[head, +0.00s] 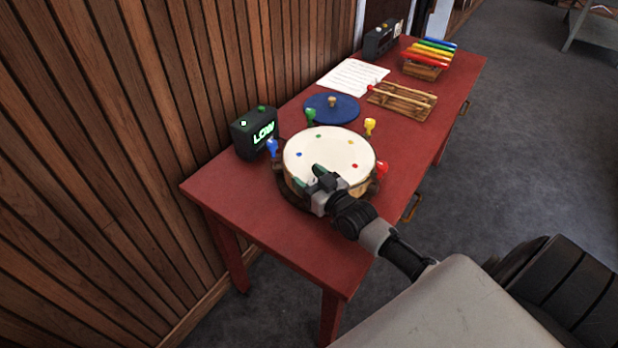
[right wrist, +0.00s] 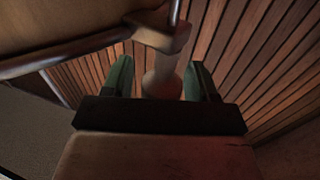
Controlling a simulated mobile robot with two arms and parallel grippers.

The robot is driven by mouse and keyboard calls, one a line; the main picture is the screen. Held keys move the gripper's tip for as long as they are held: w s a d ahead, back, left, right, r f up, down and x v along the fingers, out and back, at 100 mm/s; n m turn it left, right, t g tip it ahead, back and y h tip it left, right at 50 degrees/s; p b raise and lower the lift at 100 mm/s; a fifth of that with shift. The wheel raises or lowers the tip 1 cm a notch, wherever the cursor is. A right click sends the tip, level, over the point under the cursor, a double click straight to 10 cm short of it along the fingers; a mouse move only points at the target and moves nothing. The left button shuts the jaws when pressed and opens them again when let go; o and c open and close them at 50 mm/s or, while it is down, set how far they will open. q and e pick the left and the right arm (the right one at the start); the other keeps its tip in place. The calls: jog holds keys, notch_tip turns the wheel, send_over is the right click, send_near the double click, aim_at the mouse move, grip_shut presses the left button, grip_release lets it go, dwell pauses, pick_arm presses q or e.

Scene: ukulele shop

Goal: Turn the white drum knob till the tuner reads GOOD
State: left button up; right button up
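The round drum (head: 328,153) has a cream head and lies flat on the red table. Blue (head: 272,147), green (head: 311,116), yellow (head: 370,126) and red (head: 381,169) knobs stand around its rim. The tuner (head: 254,132) is a dark box behind the drum's left side and reads LOW in green. My right gripper (head: 308,178) is at the drum's near edge. In the right wrist view its green fingers stand apart, on either side of a pale knob (right wrist: 164,82), with gaps showing. This knob is hidden in the head view. My left gripper is out of view.
Behind the drum are a blue disc (head: 331,108), a white sheet (head: 352,77), a wooden rack (head: 402,98) with a red-tipped stick, a coloured xylophone (head: 430,57) and another dark box (head: 382,39). A wood-panelled wall runs along the left. The table's near left corner is clear.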

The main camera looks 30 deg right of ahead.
jog(key=s+d+b, duration=0.1)
jog(key=s, duration=0.9)
jog(key=shift+s+d, duration=0.15)
jog(key=shift+s, duration=0.2)
dwell(0.3)
